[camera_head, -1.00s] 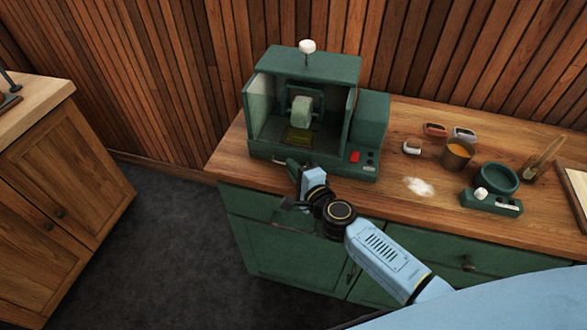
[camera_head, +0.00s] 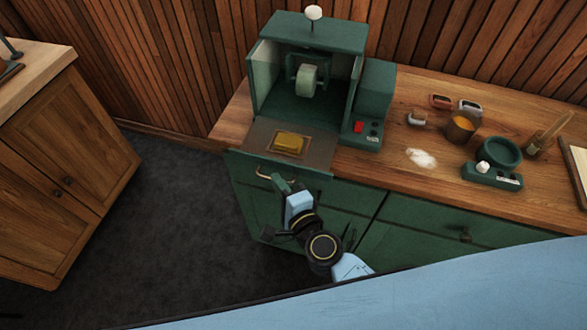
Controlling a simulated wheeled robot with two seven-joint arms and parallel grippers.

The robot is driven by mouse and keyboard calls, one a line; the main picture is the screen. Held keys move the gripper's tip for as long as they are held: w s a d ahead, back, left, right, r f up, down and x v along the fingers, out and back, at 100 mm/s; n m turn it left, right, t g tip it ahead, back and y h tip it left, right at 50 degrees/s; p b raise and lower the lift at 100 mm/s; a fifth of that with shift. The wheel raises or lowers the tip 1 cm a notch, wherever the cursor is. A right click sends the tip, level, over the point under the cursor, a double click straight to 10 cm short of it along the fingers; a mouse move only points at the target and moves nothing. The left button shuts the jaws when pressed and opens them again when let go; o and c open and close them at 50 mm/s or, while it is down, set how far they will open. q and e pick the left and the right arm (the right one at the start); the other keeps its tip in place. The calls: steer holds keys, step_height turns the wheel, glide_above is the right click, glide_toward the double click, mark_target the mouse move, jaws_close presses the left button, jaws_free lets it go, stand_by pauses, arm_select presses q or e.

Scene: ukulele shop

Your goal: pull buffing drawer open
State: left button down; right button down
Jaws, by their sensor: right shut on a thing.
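The green buffing machine (camera_head: 307,60) stands on the wooden counter, with a pale buffing wheel (camera_head: 307,79) inside its open front hood. Its buffing drawer (camera_head: 262,139) is slid out from the base toward me, past the counter's front edge. A yellow block (camera_head: 289,143) sits in the drawer's recessed middle. The drawer's curved metal handle (camera_head: 262,173) shows at its front, partly hidden by my gripper. My right gripper (camera_head: 281,184) is shut on this handle, just below the drawer's front. My left gripper is not in view.
The green cabinet (camera_head: 420,222) stands below the counter. To the right on the counter are an orange-filled cup (camera_head: 461,127), a green bowl (camera_head: 499,152) and white powder (camera_head: 421,158). A wooden cabinet (camera_head: 70,165) stands at left, with clear dark floor (camera_head: 175,220) between.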

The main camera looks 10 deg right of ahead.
steer(key=c, duration=1.5)
jaws_free()
steer(key=b+v, duration=0.1)
steer(key=v, duration=1.2)
steer(key=shift+s+d, duration=0.1)
steer(key=shift+d, duration=0.05)
